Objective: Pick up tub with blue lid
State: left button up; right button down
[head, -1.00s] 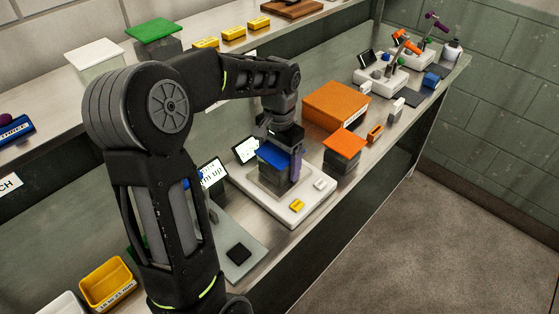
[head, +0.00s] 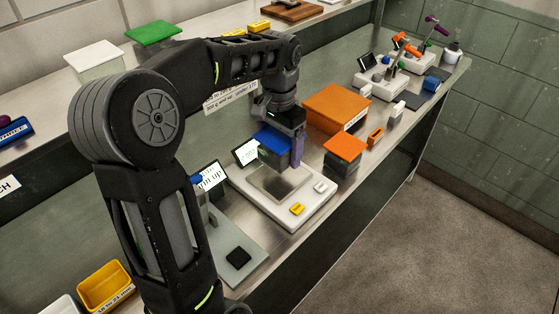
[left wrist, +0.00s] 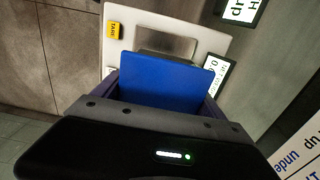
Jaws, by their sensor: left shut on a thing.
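The tub with the blue lid (head: 271,141) is held by my left gripper (head: 283,143) above the white scale (head: 305,207). The tub's dark body is partly hidden by the fingers. The scale's grey metal plate (head: 279,184) shows bare beneath it. In the left wrist view the blue lid (left wrist: 167,82) fills the space between the two fingers, and the scale (left wrist: 185,25) lies beyond it. My right gripper is not in view.
A tub with an orange lid (head: 345,147) stands right of the scale, with a large orange box (head: 337,107) behind it. The scale's display (head: 246,151) stands at its back left. A yellow bin (head: 105,287) is at lower left.

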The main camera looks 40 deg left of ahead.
aim_at(280, 135)
pick_arm(q)
jog(key=shift+r, duration=2.15)
